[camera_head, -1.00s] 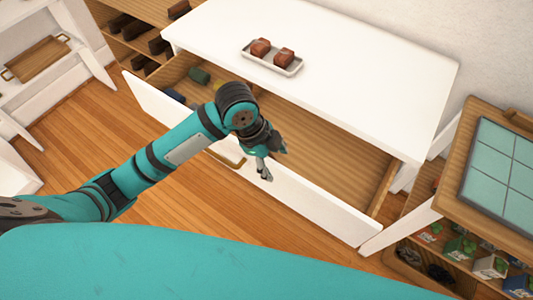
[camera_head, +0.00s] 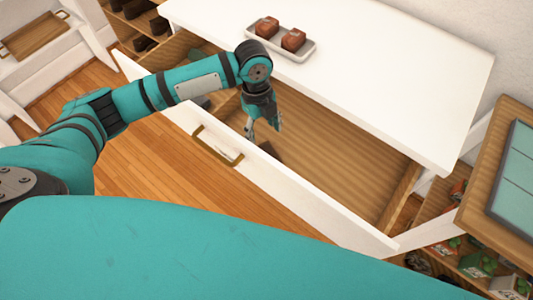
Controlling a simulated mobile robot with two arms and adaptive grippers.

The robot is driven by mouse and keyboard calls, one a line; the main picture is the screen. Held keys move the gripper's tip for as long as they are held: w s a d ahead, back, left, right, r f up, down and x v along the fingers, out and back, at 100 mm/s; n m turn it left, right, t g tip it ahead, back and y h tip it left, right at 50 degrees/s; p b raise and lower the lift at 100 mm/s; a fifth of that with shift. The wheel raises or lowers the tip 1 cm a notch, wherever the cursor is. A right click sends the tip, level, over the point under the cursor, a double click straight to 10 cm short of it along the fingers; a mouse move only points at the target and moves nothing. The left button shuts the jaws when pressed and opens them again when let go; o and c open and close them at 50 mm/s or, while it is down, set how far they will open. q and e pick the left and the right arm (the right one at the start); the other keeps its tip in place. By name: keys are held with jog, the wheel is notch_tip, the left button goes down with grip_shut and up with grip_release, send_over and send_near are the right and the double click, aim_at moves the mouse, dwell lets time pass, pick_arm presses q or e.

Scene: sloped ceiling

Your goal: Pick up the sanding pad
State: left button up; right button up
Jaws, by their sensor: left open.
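My left gripper (camera_head: 263,128) points down over the open drawer (camera_head: 340,175), close behind its front panel. Its fingers are apart and I see nothing between them. A dark patch lies beside the fingertips inside the drawer; I cannot tell whether it is a shadow or an object. I cannot pick out the sanding pad with certainty. My left arm covers much of the drawer's left part, where only a bit of a green item (camera_head: 195,56) and a grey item (camera_head: 203,101) show. My right gripper is not in view.
The white tabletop (camera_head: 400,70) overhangs the drawer and bears a pale tray (camera_head: 305,54) with two reddish-brown blocks (camera_head: 293,40). The white drawer front has a brass handle (camera_head: 218,148). Shelves with small boxes (camera_head: 478,265) stand at right. The drawer's right part looks bare.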

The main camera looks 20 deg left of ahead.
aim_at(266, 149)
pick_arm(q)
jog(key=f, duration=0.3)
jog(key=shift+s+d, duration=0.1)
jog(key=shift+d, duration=0.1)
jog(key=shift+f, duration=0.55)
jog(key=shift+s+d+f, duration=0.1)
jog(key=shift+f, duration=0.2)
jog(key=f, duration=0.4)
jog(key=shift+s+d+f+p, duration=0.15)
jog(key=shift+d+f+p, duration=0.1)
jog(key=shift+d+p, duration=0.05)
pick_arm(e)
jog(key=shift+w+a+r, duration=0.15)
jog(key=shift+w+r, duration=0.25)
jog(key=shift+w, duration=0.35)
